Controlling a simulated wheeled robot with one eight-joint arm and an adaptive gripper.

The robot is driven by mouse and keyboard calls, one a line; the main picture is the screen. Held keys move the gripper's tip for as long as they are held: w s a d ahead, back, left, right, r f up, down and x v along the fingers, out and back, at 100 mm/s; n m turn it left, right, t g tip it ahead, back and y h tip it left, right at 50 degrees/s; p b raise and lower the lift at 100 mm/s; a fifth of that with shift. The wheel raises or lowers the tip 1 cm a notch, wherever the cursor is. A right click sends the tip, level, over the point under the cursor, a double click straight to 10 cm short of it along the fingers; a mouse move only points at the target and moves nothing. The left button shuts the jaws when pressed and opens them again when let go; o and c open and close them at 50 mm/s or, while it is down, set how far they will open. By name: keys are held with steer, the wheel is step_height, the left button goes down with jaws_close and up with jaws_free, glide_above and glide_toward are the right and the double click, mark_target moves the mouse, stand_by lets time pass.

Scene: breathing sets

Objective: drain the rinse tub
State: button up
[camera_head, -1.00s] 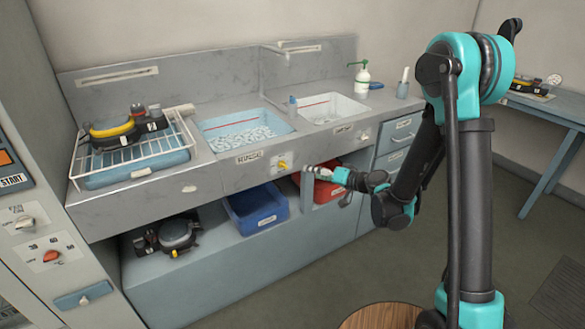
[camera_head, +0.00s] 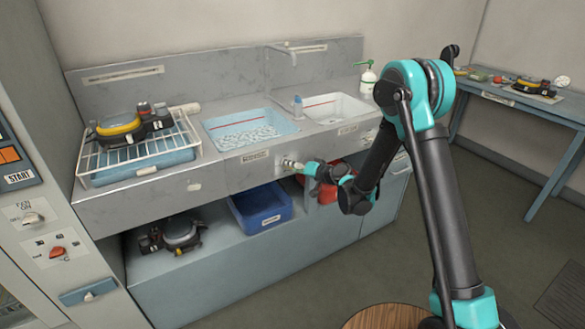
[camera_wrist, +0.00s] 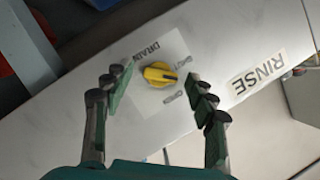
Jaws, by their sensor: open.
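The rinse tub (camera_head: 215,124) is a light blue basin sunk in the metal counter, with foamy or bubbly water in it. Its label (camera_head: 255,156) is on the counter's front panel and reads RINSE in the wrist view (camera_wrist: 258,77). A yellow drain knob (camera_wrist: 158,74) sits on a pale plate marked DRAIN, with further small words that I cannot read clearly. My gripper (camera_wrist: 157,84) is open, with its fingertips on either side of the knob and no clear contact. In the head view my gripper (camera_head: 291,164) is at the front panel and hides the knob.
A second white basin (camera_head: 345,108) is to the right. A wire rack (camera_head: 90,160) with a mask stands at the left. Below are a blue bin (camera_head: 262,208), a partly hidden red container (camera_head: 327,193) and dark gear (camera_head: 178,233). A side table (camera_head: 543,115) is at the right.

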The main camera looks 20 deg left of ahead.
steer(key=c, duration=1.2)
steer(key=shift+o, duration=0.2)
steer(key=m+y, duration=0.2)
steer(key=m, duration=0.1)
steer(key=shift+d+f+m+g, duration=0.1)
steer(key=shift+m+g, duration=0.2)
steer(key=shift+m, duration=0.1)
steer(key=o, duration=1.2)
steer(key=shift+c, duration=0.2)
step_height(320, 180, up, 9)
steer(key=shift+f, duration=0.1)
steer(key=shift+r, duration=0.6)
